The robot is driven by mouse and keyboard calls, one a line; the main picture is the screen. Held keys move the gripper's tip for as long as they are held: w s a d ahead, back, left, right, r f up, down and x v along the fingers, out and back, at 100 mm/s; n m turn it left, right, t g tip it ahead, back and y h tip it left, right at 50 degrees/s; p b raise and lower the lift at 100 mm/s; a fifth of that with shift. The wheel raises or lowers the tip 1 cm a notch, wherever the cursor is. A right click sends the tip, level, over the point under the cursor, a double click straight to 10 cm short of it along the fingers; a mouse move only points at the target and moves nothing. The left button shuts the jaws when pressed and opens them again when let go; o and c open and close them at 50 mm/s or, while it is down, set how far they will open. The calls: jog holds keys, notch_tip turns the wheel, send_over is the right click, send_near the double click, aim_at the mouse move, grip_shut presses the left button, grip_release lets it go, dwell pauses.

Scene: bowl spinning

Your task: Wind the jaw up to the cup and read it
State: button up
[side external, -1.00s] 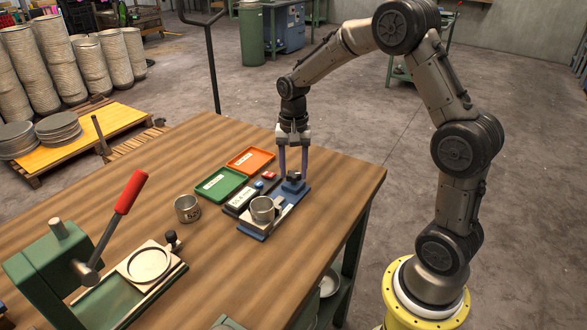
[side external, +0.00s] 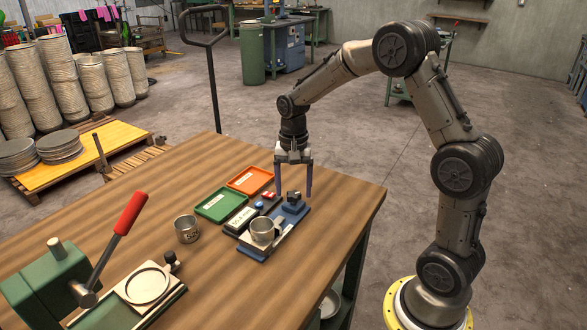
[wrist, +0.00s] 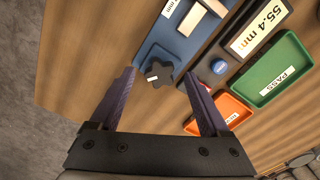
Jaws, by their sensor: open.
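The gauge has a blue base (side external: 252,253) on the wooden table, with a metal cup (side external: 262,231) standing on it. A dark star-shaped knob (wrist: 158,74) is at the base's far end; it also shows in the side view (side external: 293,197). A pale T-shaped piece (wrist: 204,17) near the knob looks like the jaw; its contact with the cup is not visible. The display (wrist: 258,33) reads 55.4 mm. My gripper (side external: 294,186) points down, open and empty, its fingertips on either side of the knob with gaps visible in the wrist view (wrist: 160,79).
A green PASS tray (wrist: 274,72) and an orange tray (side external: 250,180) lie beside the gauge. A blue button (wrist: 219,66) sits by the display. Another metal cup (side external: 187,229) stands left, near a green press with a red-handled lever (side external: 130,213). Table right of the gauge is clear.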

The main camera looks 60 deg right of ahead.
aim_at(293, 194)
notch_tip(293, 194, up, 13)
dwell(0.4)
jog(key=shift+r, duration=0.1)
jog(key=s+a+r+n+t, duration=0.4)
jog(key=s+a+r, duration=0.45)
jog(key=s, duration=0.35)
jog(key=s+a+f+n+t, duration=0.1)
jog(key=s+a+f+n, duration=0.2)
jog(key=s+f+n, duration=0.5)
jog(key=shift+s+f+t, duration=0.25)
jog(key=shift+s+t, duration=0.05)
jog(key=shift+s, duration=0.75)
